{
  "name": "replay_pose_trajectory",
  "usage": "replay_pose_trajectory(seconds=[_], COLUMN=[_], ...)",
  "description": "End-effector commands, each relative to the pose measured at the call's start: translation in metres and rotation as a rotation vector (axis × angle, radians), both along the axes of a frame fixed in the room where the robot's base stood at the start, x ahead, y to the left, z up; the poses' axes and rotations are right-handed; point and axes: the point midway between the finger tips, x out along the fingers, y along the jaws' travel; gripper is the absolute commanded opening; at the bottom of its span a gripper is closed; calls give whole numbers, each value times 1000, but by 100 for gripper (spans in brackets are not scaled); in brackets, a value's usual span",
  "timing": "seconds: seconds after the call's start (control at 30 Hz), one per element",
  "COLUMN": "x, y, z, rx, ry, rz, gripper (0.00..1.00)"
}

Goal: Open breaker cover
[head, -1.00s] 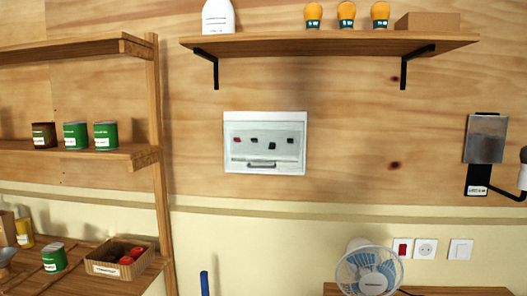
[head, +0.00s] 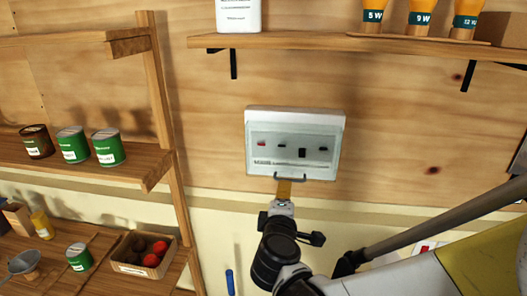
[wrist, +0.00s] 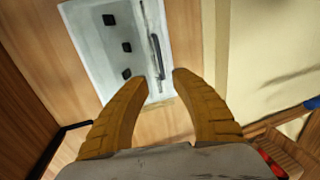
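The breaker box (head: 294,111) is a white panel on the plywood wall. Its clear cover (head: 262,167) looks shut, with one red and several dark switches showing behind it. A dark bar handle (head: 291,179) is at the cover's lower edge; in the wrist view the handle (wrist: 156,56) lies just beyond the fingertips. My gripper (head: 284,184) reaches up from below, close to the handle. In the wrist view my gripper (wrist: 161,77) has its two yellow fingers apart with nothing between them. I cannot tell whether a fingertip touches the handle.
A wall shelf (head: 330,42) with a white bottle (head: 238,16) and orange-topped items runs above the box. A wooden rack (head: 165,120) with green cans (head: 108,147) and a box of red items (head: 143,256) stands left. The wall around the box is clear.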

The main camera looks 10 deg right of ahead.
Motion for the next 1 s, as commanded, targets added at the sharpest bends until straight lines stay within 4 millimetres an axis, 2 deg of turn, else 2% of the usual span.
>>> replay_pose_trajectory(seconds=[0.5,0.7,0.93,0.97,1.0], x=[83,96,96,96,96], y=[-29,-32,-32,-32,-32], z=[-21,-23,-23,-23,-23], rx=[2,2,3,3,3], ry=[0,0,0,0,0], rz=[-5,-2,-3,-3,-3], gripper=[30,30,30,30,17])
